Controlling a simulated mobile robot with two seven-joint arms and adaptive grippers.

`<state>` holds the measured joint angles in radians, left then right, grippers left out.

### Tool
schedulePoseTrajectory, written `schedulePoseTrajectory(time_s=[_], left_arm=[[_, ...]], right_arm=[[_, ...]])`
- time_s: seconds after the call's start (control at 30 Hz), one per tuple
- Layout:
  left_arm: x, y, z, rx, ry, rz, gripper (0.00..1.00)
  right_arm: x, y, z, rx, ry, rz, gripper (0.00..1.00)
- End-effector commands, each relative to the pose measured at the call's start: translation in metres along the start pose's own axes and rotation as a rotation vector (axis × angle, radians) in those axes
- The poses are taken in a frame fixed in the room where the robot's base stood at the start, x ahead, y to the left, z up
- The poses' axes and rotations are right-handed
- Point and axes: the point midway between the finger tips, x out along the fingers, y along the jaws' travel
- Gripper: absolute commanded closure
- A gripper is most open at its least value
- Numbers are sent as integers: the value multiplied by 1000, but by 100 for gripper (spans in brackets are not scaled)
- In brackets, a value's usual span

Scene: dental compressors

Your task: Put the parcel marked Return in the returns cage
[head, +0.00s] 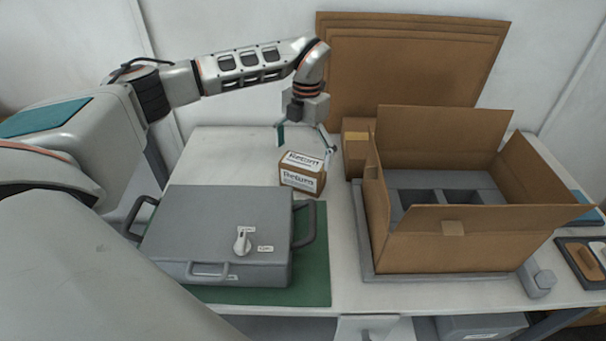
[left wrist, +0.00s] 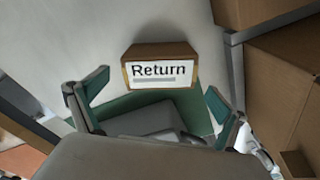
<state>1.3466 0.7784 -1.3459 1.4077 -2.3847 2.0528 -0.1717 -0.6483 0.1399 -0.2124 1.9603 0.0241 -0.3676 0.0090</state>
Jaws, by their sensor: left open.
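The parcel marked Return (head: 302,173) is a small brown box with white labels. It stands on the white table behind the grey case, and it also shows in the left wrist view (left wrist: 160,68). My left gripper (head: 303,140) is open above the parcel, its fingers apart and not touching it. In the left wrist view the open fingers (left wrist: 153,100) show below the parcel, with nothing held between them. My right gripper is not in view. I cannot make out a returns cage in these views.
A grey case (head: 215,225) with handles and a white knob lies on a green mat (head: 318,270). A large open carton (head: 470,240) with grey dividers stands to the right. A small brown box (head: 356,148) stands beside it. Flat cardboard (head: 410,60) leans on the wall.

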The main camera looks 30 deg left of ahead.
Motion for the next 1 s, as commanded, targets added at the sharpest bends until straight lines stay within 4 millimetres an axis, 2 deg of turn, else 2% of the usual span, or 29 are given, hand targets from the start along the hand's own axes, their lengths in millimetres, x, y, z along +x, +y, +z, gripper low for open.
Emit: schedulePoseTrajectory(time_s=[0.1, 0.23, 0.57, 0.8, 1.0], left_arm=[[4, -2, 1, -163, 26, -12, 0], [8, -2, 2, -242, 38, -16, 0], [39, -2, 1, -251, 41, -16, 0], [73, 0, 2, -250, 41, -16, 0], [84, 0, 2, -249, 37, -15, 0]], right_arm=[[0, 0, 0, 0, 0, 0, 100], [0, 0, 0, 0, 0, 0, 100], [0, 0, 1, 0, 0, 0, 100], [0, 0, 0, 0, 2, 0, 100], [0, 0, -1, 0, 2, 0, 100]])
